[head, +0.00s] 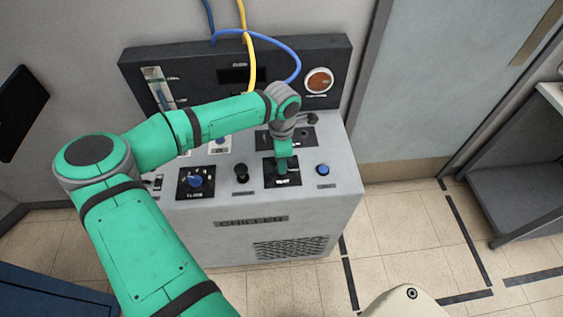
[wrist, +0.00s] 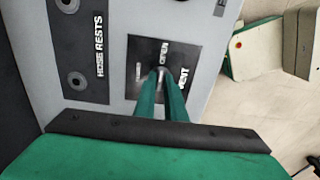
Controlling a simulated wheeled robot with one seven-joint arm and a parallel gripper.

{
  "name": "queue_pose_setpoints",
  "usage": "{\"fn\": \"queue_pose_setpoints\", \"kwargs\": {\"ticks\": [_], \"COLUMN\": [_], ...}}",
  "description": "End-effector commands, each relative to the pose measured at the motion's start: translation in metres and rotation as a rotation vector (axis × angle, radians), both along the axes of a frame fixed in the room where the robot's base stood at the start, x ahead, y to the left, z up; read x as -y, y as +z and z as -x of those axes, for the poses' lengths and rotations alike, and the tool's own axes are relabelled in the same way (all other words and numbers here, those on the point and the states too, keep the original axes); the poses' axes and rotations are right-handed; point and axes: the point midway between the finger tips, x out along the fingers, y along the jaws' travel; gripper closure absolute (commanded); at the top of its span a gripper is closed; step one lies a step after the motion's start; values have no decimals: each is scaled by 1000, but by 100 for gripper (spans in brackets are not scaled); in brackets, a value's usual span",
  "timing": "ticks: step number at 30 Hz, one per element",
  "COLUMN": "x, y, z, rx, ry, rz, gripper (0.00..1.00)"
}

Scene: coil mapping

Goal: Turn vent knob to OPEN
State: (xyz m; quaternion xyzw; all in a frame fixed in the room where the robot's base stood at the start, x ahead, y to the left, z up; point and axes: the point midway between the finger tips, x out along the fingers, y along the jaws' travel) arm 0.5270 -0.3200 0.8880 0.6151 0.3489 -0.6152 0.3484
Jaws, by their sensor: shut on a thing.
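The vent knob's black plate (wrist: 146,50) shows in the wrist view with the words OPEN and VENT beside my fingers. My gripper (wrist: 161,76) has its two green fingers closed over the middle of this plate, shut on the vent knob. The knob is mostly hidden between the fingertips, so I cannot tell its exact angle. In the head view my gripper (head: 282,166) points down onto the same plate (head: 291,182) on the sloped top of the grey chiller (head: 345,180).
A blue knob (head: 196,182) and a black knob (head: 241,172) stand left of my gripper. A blue button (head: 323,169) is close on its right. A hose rests plate (wrist: 80,60) lies beside the vent plate. Blue and yellow hoses (head: 249,60) hang behind.

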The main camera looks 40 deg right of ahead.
Motion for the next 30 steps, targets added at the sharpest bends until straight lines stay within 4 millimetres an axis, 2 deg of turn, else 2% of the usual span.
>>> {"fn": "queue_pose_setpoints", "kwargs": {"ticks": [16, 17, 19, 30], "x": [1, 1, 1, 0], "y": [2, 2, 1, 4], "z": [-1, -1, -1, -1], "rx": [3, 3, 2, 2], "ry": [-27, -27, -27, -26], "rz": [3, 3, 2, 1], "gripper": [100, 87, 71, 71]}}
